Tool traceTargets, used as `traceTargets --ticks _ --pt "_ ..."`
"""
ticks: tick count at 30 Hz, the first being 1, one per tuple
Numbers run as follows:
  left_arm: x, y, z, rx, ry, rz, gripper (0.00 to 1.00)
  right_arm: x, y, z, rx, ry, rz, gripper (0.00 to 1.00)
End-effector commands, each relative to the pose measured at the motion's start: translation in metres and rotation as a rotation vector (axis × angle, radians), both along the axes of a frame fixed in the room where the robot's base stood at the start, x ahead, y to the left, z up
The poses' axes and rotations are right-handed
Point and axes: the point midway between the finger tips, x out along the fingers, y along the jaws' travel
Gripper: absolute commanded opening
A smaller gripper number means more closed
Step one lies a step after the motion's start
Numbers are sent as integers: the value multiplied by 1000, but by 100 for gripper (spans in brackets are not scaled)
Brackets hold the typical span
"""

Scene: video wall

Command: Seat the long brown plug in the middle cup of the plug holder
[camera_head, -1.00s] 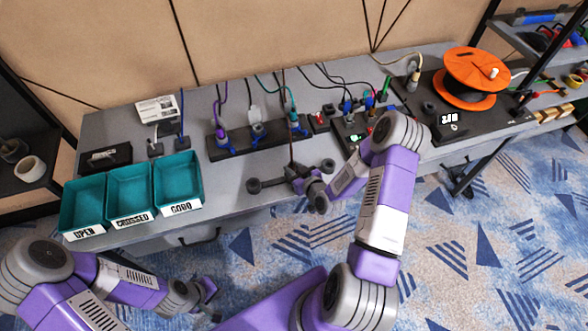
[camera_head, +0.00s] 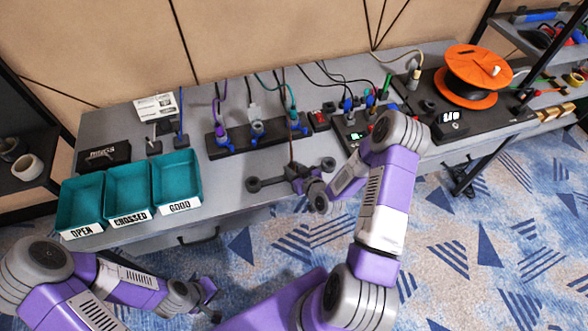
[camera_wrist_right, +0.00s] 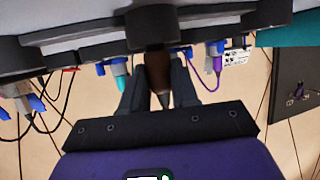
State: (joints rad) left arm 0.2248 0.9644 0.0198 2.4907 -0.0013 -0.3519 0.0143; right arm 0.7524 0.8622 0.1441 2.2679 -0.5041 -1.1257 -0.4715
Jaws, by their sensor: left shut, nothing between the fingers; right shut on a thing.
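The plug holder shows as a dark bar near the table's front edge, with its left cup (camera_head: 253,184) and right cup (camera_head: 328,164) clear. Its middle cup (camera_wrist_right: 152,24) shows in the right wrist view. The brown plug (camera_wrist_right: 158,72) is between the fingers of my right gripper (camera_wrist_right: 157,88), which is shut on it. The plug's thick end meets the middle cup's rim in that view; how deep it sits is hidden. In the head view my right gripper (camera_head: 294,174) is at the holder's middle. My left gripper (camera_head: 208,292) is shut and empty, off the table's front.
A black rack (camera_head: 218,148) with several cabled plugs stands behind the holder. Teal bins (camera_head: 177,180) marked open, crossed and good stand at the left. A black tester (camera_head: 450,120) and an orange reel (camera_head: 477,68) are at the right. Several cables hang behind the rack.

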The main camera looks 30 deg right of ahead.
Motion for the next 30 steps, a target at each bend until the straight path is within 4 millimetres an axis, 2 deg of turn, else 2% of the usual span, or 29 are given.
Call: traceTargets --ticks 11,12,18,26,30 --pt "0 0 -1 0 0 0 0 0 0 -1 0 -1 0 0" --pt "0 0 -1 0 0 0 0 0 0 -1 0 -1 0 30" --pt "0 0 -1 0 0 0 0 0 0 -1 0 0 0 59" --pt "0 0 -1 0 0 0 0 -1 0 -1 0 1 0 59" --pt "0 0 0 0 0 0 0 -12 -1 3 -1 3 -2 59"
